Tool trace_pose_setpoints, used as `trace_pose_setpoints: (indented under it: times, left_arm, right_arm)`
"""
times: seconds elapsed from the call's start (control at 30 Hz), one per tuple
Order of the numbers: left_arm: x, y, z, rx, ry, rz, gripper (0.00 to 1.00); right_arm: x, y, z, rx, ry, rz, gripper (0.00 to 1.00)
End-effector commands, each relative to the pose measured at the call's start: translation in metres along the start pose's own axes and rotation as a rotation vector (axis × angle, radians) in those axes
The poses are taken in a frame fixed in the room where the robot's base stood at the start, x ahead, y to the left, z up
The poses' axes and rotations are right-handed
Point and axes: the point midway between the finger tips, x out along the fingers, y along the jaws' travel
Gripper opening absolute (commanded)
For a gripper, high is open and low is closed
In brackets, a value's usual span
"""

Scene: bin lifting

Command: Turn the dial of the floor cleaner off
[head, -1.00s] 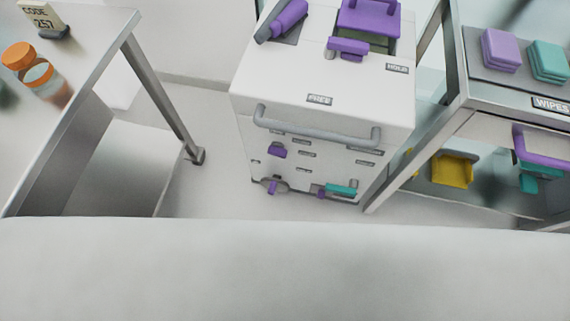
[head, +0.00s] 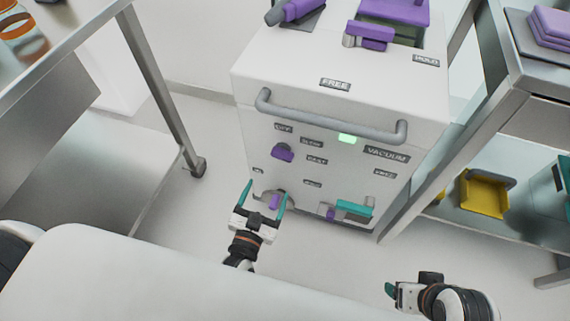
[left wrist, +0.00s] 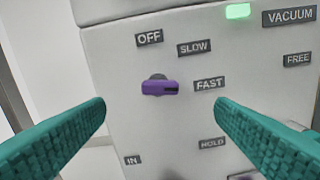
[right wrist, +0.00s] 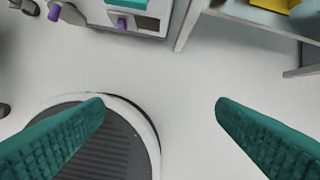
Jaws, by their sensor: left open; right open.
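The floor cleaner (head: 345,75) is a white box with a grey handle bar across its front. Its purple dial (head: 283,152) is on the front panel below the handle. In the left wrist view the dial (left wrist: 160,88) lies level, its dark mark at the right end toward the FAST label (left wrist: 209,83). The OFF label (left wrist: 149,38) is above the dial. A green light (head: 347,139) glows beside VACUUM. My left gripper (head: 265,192) is open and empty, below the dial in the head view and apart from it. My right gripper (right wrist: 160,103) is open and empty, over the floor.
A steel table (head: 85,58) stands at the left and a shelf cart (head: 530,165) with a yellow bin (head: 483,193) at the right. The handle bar (head: 330,127) juts out above the dial. A teal-handled fixture (head: 354,209) is low on the cleaner's front.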

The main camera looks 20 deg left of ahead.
Motion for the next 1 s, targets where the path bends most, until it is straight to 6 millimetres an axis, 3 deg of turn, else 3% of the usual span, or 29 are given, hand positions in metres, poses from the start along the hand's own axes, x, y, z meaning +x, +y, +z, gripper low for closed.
trace_pose_setpoints:
  times: [0.17, 0.5, 0.7, 1.0]
  left_arm:
    - [0.028, 0.0, 0.0, -0.001, -0.003, 0.0, 0.78]
    - [0.094, -0.001, -0.001, -0.002, 0.0, 0.0, 0.78]
    - [0.112, -0.001, -0.001, -0.002, 0.002, -0.002, 0.78]
    - [0.115, -0.001, 0.0, -0.001, 0.003, -0.002, 0.78]
  right_arm:
    - [0.006, 0.001, 0.008, -0.002, -0.047, 0.002, 0.8]
    - [0.007, 0.009, 0.07, -0.011, -0.366, 0.019, 0.8]
    - [0.003, 0.012, 0.089, -0.014, -0.468, 0.024, 0.8]
    - [0.001, 0.013, 0.093, -0.014, -0.491, 0.025, 0.8]
